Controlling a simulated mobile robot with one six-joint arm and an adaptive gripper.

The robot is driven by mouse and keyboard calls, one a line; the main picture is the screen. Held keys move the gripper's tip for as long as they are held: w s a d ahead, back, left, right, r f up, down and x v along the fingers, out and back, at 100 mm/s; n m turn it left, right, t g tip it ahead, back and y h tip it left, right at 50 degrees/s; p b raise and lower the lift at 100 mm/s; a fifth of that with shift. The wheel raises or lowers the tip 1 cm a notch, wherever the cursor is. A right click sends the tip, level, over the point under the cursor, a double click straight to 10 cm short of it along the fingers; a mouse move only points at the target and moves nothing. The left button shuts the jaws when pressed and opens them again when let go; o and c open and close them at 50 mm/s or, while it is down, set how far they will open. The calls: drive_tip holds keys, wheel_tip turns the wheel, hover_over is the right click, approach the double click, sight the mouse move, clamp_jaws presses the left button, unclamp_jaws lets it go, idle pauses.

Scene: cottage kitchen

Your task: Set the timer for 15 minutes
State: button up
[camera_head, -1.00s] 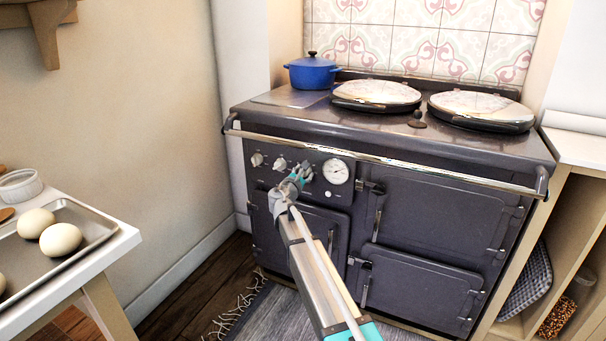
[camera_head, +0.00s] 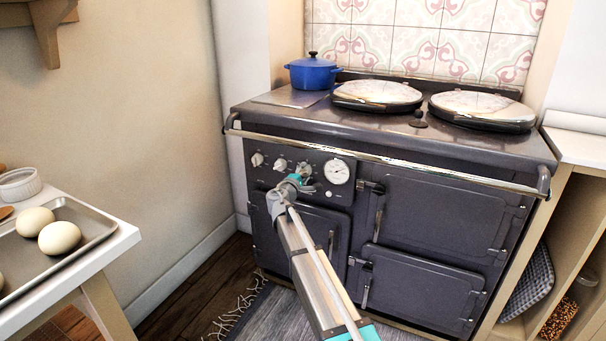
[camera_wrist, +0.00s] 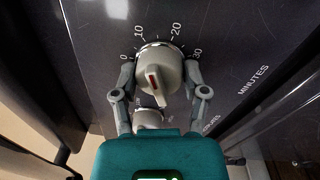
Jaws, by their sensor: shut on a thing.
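The timer knob (camera_wrist: 176,78) is pale grey, with a raised ridge and a red mark. In the wrist view, numbers from 0 to 30 and the word MINUTES surround it on the dark panel. The red mark points roughly upward, tilted slightly left, toward the stretch between 10 and 20; its exact reading is unclear. My gripper (camera_wrist: 160,72) is shut on the knob, one finger at each side. In the head view, my gripper (camera_head: 303,177) is at the right end of the knob row and largely hides this knob.
The dark range (camera_head: 440,215) has a front rail (camera_head: 400,159) above the panel. A round white gauge (camera_head: 336,172) is right of my gripper. Another knob (camera_wrist: 148,119) shows below in the wrist view. A table with a tray (camera_head: 95,236) stands left.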

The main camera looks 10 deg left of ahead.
drive_tip(key=shift+m, duration=1.1)
drive_tip(key=o, duration=1.2)
drive_tip(key=shift+c, duration=0.2)
drive_tip(key=shift+s, duration=0.15)
